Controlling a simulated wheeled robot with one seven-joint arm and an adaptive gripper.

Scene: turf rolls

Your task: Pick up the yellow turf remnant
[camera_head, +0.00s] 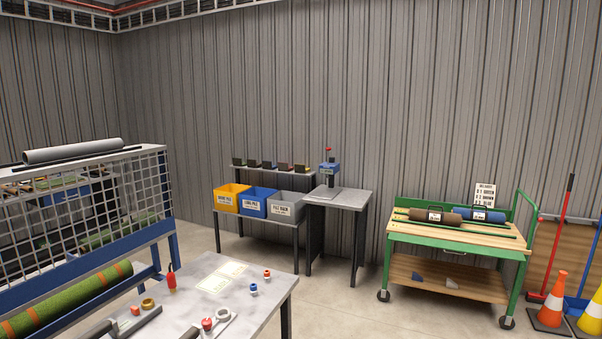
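I cannot make out a yellow turf remnant in this view. A brown roll (435,216) and a blue roll (483,215) lie on the cart's top, each with a white label. A yellow bin (227,203) stands at the left of a row on a bench; its inside is mostly hidden. My gripper is not in view.
A blue bin (253,209) and a grey bin (286,212) stand beside the yellow one. A grey worktable (240,290) with small tools is in front, beside a mesh rack (140,190). Traffic cones (551,300) stand at right. Open floor (345,300) lies between table and cart.

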